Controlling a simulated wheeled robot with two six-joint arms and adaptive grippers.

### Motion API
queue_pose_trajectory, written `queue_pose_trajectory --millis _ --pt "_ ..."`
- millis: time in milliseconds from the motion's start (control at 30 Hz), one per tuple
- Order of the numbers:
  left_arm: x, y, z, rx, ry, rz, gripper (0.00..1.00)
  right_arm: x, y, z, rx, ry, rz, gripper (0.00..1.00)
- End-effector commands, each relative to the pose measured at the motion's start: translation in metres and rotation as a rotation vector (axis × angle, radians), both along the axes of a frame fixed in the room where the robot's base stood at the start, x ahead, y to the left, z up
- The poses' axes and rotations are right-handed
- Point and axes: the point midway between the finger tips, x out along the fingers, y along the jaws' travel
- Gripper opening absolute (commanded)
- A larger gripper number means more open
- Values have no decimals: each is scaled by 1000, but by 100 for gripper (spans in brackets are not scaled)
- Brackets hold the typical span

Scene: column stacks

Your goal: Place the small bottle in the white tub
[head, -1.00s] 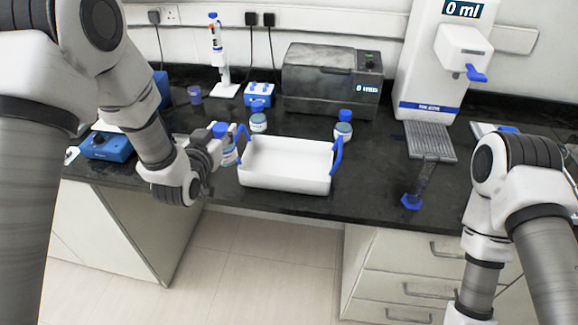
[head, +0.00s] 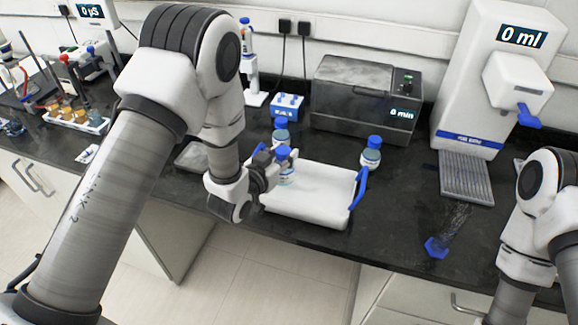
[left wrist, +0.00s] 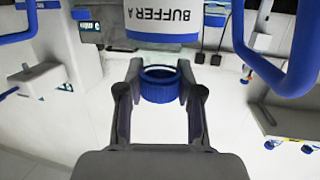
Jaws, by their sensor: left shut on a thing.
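The small bottle (head: 288,174), clear with a blue cap and a white label, is upright at the left end of the white tub (head: 318,197). My left gripper (head: 277,163) is shut on it near the cap. The left wrist view shows the blue cap (left wrist: 162,88) between the fingers and a "BUFFER A" label on the body. I cannot tell whether the bottle touches the tub floor. My right gripper is out of view.
Two similar blue-capped bottles stand behind the tub, at its left (head: 281,133) and right (head: 371,155). A grey heating box (head: 360,98) and a blue rack (head: 287,107) are farther back. A clear cylinder with a blue base (head: 437,247) is at the right. The tub's right part is empty.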

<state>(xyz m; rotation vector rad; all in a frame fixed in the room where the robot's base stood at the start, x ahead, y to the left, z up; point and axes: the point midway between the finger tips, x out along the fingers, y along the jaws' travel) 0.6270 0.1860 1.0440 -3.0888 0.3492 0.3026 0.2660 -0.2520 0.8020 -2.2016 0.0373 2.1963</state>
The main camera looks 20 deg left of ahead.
Motion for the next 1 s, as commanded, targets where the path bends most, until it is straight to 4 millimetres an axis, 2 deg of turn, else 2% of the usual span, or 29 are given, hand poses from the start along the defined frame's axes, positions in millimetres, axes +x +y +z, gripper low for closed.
queue_pose_trajectory --millis 200,600,633,700,1000 --pt "0 0 -36 0 1 0 0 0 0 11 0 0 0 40" --pt "0 0 -46 1 -1 0 0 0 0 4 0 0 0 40" --pt "0 0 -46 1 0 0 39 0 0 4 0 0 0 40" --pt "0 0 -45 0 0 0 61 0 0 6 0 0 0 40" --pt "0 0 -43 1 0 0 61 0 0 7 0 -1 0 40"
